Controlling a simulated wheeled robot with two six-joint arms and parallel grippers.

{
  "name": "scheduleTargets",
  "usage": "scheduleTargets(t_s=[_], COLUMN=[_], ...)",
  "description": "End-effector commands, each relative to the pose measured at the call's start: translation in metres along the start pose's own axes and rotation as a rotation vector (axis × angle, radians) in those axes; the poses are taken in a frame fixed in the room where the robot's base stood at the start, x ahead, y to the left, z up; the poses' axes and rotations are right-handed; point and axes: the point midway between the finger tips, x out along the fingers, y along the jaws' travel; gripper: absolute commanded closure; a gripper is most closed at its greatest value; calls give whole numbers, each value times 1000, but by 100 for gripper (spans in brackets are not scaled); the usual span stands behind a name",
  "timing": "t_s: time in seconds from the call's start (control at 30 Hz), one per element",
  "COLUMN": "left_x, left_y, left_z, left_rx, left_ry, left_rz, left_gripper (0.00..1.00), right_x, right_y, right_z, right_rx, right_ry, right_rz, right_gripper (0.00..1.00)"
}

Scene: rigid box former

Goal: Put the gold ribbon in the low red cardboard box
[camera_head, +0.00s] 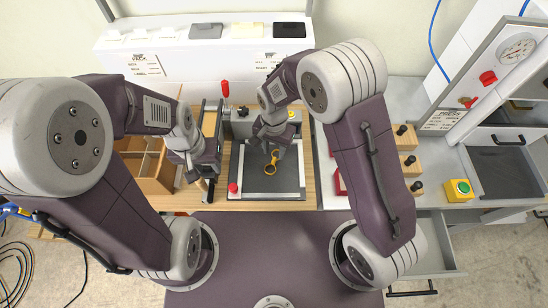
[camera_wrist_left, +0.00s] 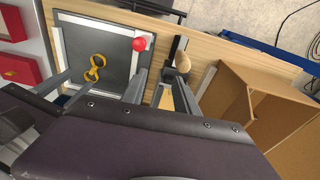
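The gold ribbon (camera_head: 270,168) is a bow with two loops over the dark grey plate of the box former (camera_head: 290,183); it also shows in the left wrist view (camera_wrist_left: 95,67). My right gripper (camera_head: 273,148) is just behind the ribbon, its tips close to the back loop; whether it grips it is unclear. A red cardboard box (camera_head: 340,182) is right of the former, mostly hidden by my right arm. Two red boxes show in the left wrist view, one nearer (camera_wrist_left: 20,70) and one further (camera_wrist_left: 12,22). My left gripper (camera_wrist_left: 163,90) appears open and empty, left of the plate.
A round wooden knob (camera_wrist_left: 182,62) stands near my left fingers. A brown compartment box (camera_head: 150,170) is at the left. A red knob (camera_head: 233,187) marks the former's front left corner. Wooden blocks (camera_head: 408,163) and a yellow button box (camera_head: 458,190) are at the right.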

Motion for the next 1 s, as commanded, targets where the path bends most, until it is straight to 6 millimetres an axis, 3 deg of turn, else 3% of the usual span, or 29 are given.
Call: scheduleTargets(t_s=[0.23, 0.5, 0.73, 0.87, 1.0], left_x=[-5, -14, -14, -14, -14], left_y=[0, 0, 0, 0, 0], left_z=[-1, -2, -2, -2, -2], left_rx=[0, 0, 0, 0, 0], left_ry=[0, 1, 0, 1, 0], left_rz=[0, 0, 0, 0, 0], left_gripper=[64, 64, 64, 64, 64], right_x=[14, 58, 61, 61, 61], right_y=[0, -2, -2, -2, -2], right_z=[0, -2, -3, -3, -3], right_rx=[0, 0, 0, 0, 0], right_ry=[0, 0, 2, 1, 2], right_rz=[1, 0, -1, -1, -1], right_gripper=[64, 64, 64, 97, 100])
